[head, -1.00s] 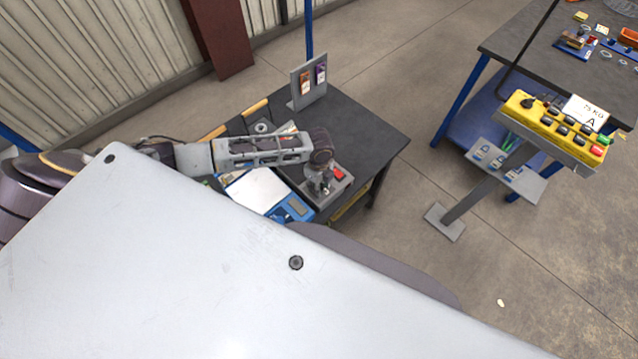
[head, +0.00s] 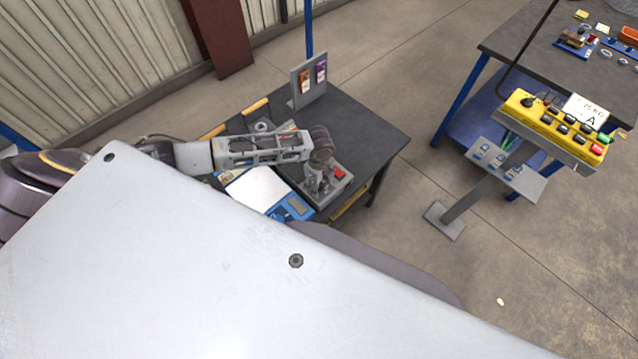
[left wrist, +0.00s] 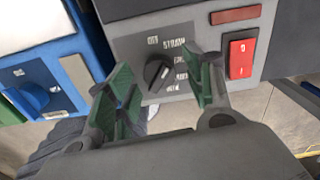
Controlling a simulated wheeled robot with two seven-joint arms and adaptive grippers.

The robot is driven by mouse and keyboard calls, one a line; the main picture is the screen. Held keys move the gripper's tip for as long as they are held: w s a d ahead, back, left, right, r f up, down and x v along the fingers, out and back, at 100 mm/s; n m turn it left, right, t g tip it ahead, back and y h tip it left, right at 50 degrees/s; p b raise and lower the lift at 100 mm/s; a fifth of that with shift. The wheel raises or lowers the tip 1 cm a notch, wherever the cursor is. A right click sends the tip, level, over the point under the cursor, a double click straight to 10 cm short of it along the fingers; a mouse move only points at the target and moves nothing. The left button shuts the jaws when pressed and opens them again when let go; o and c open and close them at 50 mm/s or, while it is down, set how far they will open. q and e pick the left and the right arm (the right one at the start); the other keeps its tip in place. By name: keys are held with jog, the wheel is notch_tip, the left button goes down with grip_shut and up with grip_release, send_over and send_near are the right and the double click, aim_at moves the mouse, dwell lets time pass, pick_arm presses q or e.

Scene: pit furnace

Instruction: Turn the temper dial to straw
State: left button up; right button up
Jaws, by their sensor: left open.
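The temper dial (left wrist: 157,73) is a black knob on the front of a grey control box (left wrist: 130,48), ringed by printed labels; "OFF" and "STRAW" read near its top, the others are hard to read. The knob sits at a slant; which label it points to I cannot tell. My left gripper (left wrist: 162,88) is open, its green-padded fingers on either side of the dial in the left wrist view; contact cannot be made out. In the head view my left gripper (head: 317,181) hangs over the grey box (head: 341,186) and hides the dial. My right gripper is not in view.
A red rocker switch (left wrist: 241,58) sits right of the dial. A blue device with a round knob (left wrist: 31,96) is at the left, beside the box. The black table (head: 365,130) has free room behind the box. A yellow button panel (head: 553,124) stands farther right.

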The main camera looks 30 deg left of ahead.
pick_arm(q)
notch_tip(320, 180, up, 12)
dwell(0.6)
jog(key=shift+f, duration=0.1)
jog(key=shift+f, duration=0.1)
dwell(0.5)
